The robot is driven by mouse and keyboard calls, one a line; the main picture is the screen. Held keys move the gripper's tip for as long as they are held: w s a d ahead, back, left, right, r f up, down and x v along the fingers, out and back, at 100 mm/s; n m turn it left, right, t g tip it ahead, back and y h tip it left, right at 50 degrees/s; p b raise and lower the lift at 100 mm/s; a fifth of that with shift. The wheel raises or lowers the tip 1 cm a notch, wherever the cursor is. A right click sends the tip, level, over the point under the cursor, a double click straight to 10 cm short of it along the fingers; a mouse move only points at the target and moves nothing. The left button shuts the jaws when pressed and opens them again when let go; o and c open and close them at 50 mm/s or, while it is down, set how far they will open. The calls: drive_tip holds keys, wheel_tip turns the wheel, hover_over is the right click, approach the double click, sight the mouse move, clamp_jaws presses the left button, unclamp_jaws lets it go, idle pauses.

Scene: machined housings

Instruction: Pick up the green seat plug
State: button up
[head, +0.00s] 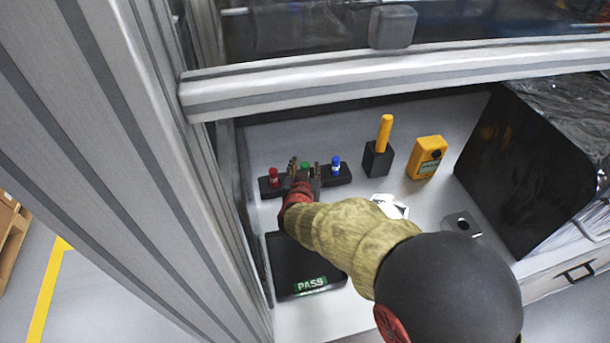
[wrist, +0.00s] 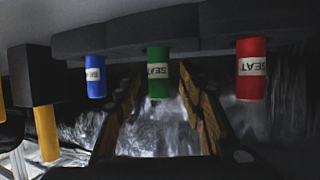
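The green seat plug (wrist: 158,84) stands in the middle of a black rack (head: 329,177), between a red plug (head: 273,177) and a blue plug (head: 336,164). In the head view, the green plug (head: 306,166) shows only its top between my fingers. My gripper (head: 305,169) is open, with one finger on each side of the green plug. In the wrist view, where things look upside down, the fingers of my gripper (wrist: 160,96) flank the green plug with gaps visible. The red (wrist: 251,80) and blue (wrist: 95,82) plugs are outside the fingers.
An orange-handled tool in a black block (head: 377,160) and a yellow meter (head: 427,157) stand to the right. A black panel reading PASS (head: 295,262) lies in front. A large black box (head: 520,165) bounds the right; frame posts (head: 200,200) bound the left.

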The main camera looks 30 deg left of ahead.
drive_tip(key=shift+c, duration=1.3)
drive_tip(key=c, duration=0.7)
clamp_jaws()
